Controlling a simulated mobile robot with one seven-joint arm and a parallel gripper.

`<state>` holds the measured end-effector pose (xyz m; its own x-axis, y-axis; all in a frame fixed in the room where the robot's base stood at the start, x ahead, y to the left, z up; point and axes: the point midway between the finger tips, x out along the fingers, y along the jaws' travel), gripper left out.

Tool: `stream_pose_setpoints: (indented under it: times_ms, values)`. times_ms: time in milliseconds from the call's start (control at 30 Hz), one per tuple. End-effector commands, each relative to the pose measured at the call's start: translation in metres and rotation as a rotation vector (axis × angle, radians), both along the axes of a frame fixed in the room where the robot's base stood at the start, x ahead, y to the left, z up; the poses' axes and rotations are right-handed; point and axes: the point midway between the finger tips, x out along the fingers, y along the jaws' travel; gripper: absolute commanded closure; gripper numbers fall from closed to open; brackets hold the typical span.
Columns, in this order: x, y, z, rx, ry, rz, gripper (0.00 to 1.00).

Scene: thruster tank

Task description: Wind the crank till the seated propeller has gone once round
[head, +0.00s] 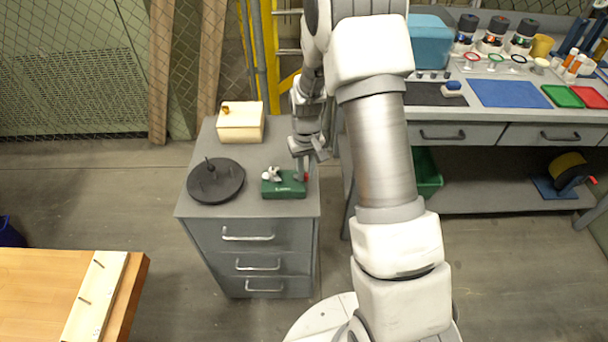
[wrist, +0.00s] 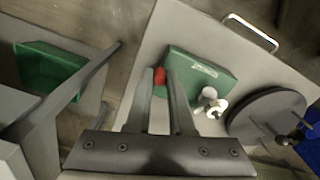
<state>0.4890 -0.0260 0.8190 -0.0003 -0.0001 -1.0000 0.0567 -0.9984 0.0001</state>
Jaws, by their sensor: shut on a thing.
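The green crank box (head: 284,190) sits at the front right of the grey drawer cabinet's top; it also shows in the wrist view (wrist: 205,75). A small white propeller (head: 271,174) stands at its left end, and shows beside the box in the wrist view (wrist: 211,103). The red crank handle (wrist: 160,75) is at the box's other end. My gripper (wrist: 164,78) reaches down over that end, with its fingers on either side of the red handle, shut on it.
A round black disc (head: 216,188) with an upright peg lies left of the box. A cream box (head: 240,128) stands at the cabinet's back. A workbench (head: 485,134) is at the right, a wooden table (head: 45,290) at the lower left.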

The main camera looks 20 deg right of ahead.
Motion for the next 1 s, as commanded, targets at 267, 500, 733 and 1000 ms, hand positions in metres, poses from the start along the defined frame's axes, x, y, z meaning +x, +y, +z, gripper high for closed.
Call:
stream_pose_setpoints:
  times_ms: [267, 500, 733, 1000]
  values:
    - [0.007, -0.006, 0.000, 0.000, -0.002, 0.262, 1.00]
    - [0.014, -0.008, 0.001, 0.000, -0.001, 0.490, 1.00]
    - [0.021, -0.009, 0.002, -0.001, -0.002, 0.708, 1.00]
    - [0.028, -0.007, 0.002, 0.000, -0.002, 0.965, 1.00]
